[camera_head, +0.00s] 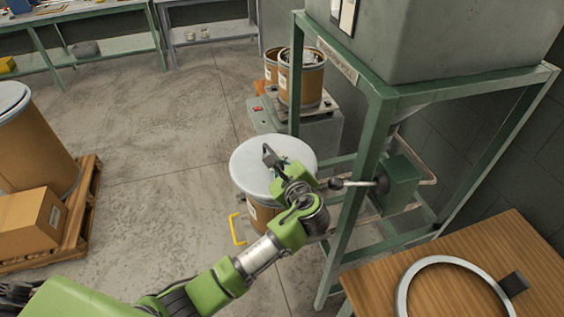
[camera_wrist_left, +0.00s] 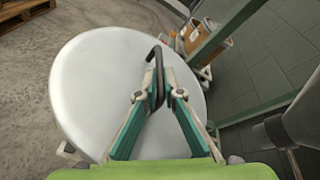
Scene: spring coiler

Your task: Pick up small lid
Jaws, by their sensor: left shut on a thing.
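The small lid (camera_head: 252,160) is a pale grey disc on top of a brown drum (camera_head: 262,219) beside the green frame. In the left wrist view the lid (camera_wrist_left: 85,95) fills the middle, with a dark bent handle (camera_wrist_left: 157,62) rising from it. My left gripper (camera_head: 271,158) is over the lid, its fingers around the handle. In the left wrist view the left gripper (camera_wrist_left: 157,95) is shut on this handle. The lid appears to rest on the drum; whether there is a gap is hard to tell. My right gripper is not in view.
A green metal frame (camera_head: 366,170) with a lever (camera_head: 350,184) stands just right of the drum. A wooden table (camera_head: 520,262) with a metal ring (camera_head: 405,290) is at lower right. A pallet (camera_head: 78,225) with a box (camera_head: 30,222) and a large drum (camera_head: 40,150) is left. Floor between is clear.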

